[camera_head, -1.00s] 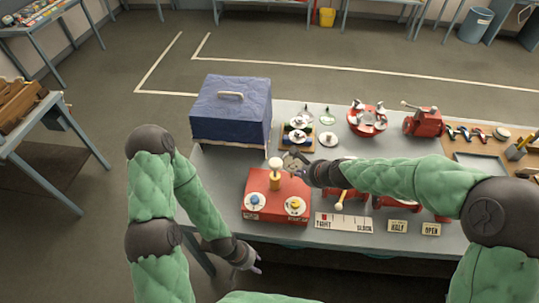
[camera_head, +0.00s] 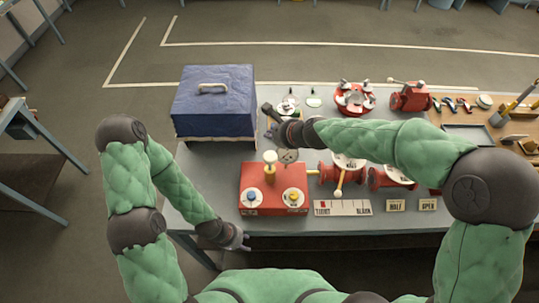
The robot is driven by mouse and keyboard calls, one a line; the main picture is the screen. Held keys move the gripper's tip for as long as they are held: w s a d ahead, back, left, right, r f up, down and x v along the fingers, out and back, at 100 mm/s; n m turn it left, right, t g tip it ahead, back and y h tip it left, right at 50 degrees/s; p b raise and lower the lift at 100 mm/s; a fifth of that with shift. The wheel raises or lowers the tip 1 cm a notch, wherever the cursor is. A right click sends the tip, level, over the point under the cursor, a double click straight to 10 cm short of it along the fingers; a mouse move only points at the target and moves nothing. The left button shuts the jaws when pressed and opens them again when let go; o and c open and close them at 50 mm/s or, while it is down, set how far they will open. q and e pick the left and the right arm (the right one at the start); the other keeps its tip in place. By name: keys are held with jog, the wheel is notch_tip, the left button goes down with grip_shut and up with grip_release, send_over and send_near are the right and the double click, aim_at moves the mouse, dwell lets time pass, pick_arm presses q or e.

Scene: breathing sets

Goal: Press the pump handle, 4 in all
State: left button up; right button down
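The pump is a red box (camera_head: 262,206) on the table's front left part. Its handle (camera_head: 270,160) has a pale round knob on a yellow stem and stands upright at the box's back. Two round dials, one with a blue centre (camera_head: 251,197) and one with a yellow centre (camera_head: 293,197), sit on top. My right gripper (camera_head: 270,115) is above and behind the knob, apart from it; its fingers are too small to tell open from shut. My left gripper (camera_head: 240,243) hangs low at the table's front edge, left of the pump, touching nothing I can see.
A blue covered case (camera_head: 214,100) stands at the back left. Red valves with white faces (camera_head: 348,165) are right of the pump, partly under my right arm. A scale card (camera_head: 342,208) and HALF (camera_head: 396,205) and OPEN (camera_head: 428,204) cards lie in front.

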aim_at(271, 158)
jog(key=shift+f+b, duration=4.2)
jog(key=shift+f, duration=0.2)
jog(key=shift+f+b, duration=0.35)
jog(key=shift+f, duration=0.05)
